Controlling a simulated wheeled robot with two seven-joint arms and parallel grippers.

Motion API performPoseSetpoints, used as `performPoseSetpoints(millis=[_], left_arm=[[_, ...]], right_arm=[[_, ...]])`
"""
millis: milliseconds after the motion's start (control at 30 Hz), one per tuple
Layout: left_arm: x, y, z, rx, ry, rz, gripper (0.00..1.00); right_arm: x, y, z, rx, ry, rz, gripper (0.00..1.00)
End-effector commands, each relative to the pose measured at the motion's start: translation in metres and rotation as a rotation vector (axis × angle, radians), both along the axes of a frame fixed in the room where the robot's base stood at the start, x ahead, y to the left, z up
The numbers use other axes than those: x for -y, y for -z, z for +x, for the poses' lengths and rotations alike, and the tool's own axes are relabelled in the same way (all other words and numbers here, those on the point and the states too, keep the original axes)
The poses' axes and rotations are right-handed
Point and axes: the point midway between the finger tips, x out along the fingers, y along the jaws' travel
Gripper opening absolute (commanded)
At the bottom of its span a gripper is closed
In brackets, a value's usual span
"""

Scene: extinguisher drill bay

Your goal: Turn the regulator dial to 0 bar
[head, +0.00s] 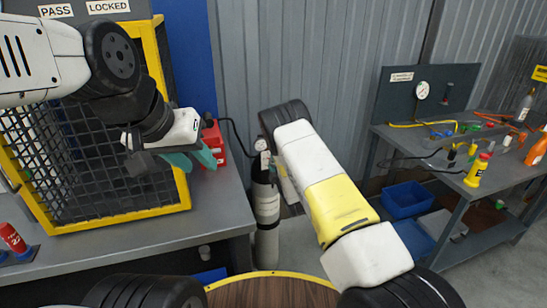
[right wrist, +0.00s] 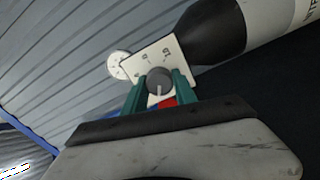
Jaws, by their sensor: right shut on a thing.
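The regulator dial (right wrist: 158,80) is a dark grey round knob with a white pointer mark, on a pale scale plate (right wrist: 163,57) in the right wrist view. The scale's printed numbers are too small to read surely. My right gripper (right wrist: 160,92) is shut on the knob, with a green finger on each side of it. In the head view my right arm partly hides the gas cylinder (head: 267,205), and the knob is hidden there. The cylinder's dark shoulder (right wrist: 208,35) also shows in the right wrist view. My left gripper (head: 200,158) hangs above the left bench, its green fingers apart with nothing seen between them.
A yellow-framed mesh cage (head: 178,105) stands on the left bench (head: 215,215), with a red box (head: 215,143) near my left gripper. A small round gauge (right wrist: 119,65) sits beside the scale plate. The right bench (head: 425,148) holds tools and bottles, with blue bins (head: 405,200) below.

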Motion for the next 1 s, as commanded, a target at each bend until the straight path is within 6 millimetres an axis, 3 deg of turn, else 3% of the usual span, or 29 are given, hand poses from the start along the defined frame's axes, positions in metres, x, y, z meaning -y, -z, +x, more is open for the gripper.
performPoseSetpoints(millis=[1000], left_arm=[[0.0,0.0,0.0,0.0,0.0,0.0,0.36]], right_arm=[[0.0004,0.0056,-0.0009,0.293,-0.003,-0.916,0.0]])
